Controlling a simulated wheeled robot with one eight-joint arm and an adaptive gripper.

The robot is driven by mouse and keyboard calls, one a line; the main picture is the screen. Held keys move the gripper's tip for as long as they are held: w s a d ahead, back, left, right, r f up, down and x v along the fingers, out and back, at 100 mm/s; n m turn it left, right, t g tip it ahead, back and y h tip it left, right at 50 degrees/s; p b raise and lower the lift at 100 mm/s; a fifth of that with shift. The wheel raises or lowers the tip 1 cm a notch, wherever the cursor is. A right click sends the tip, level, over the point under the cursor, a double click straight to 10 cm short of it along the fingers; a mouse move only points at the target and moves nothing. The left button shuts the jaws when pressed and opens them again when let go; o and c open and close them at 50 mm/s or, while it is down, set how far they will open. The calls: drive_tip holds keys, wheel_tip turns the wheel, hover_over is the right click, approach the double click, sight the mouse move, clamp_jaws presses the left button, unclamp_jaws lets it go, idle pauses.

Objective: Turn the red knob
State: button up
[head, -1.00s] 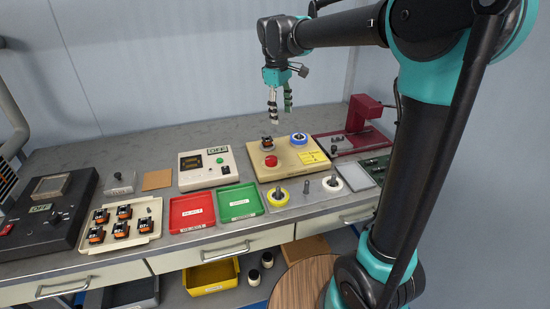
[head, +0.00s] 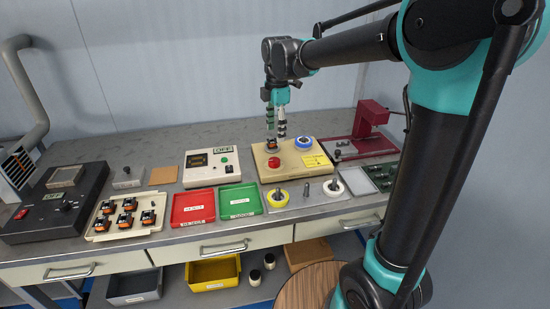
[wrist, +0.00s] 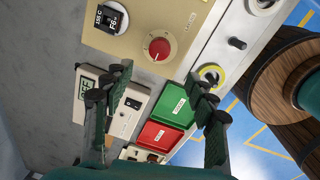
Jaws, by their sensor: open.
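The red knob (head: 274,162) sits on top of a beige box (head: 289,172) on the bench. In the wrist view, the red knob (wrist: 159,49) has a pale mark and a printed dial around it. My gripper (head: 276,136) points down over the back part of the box, behind the knob in the head view. It also shows in the wrist view (wrist: 159,75), with its two fingers spread and nothing between them. The knob appears beyond the fingertips there, and the fingers look apart from it.
A blue ring (head: 304,142) is on the box's back right. A red tray (head: 193,207) and a green tray (head: 240,201) lie in front. A maroon press (head: 369,120) stands right.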

sight(275, 160)
drive_tip(key=f, duration=1.1)
drive_tip(key=shift+w+a+f, duration=0.15)
drive_tip(key=shift+w+f, duration=0.15)
drive_tip(key=shift+f, duration=0.1)
drive_tip(key=shift+c, duration=0.5)
drive_tip(key=c, duration=1.1)
drive_tip(key=shift+o, duration=0.2)
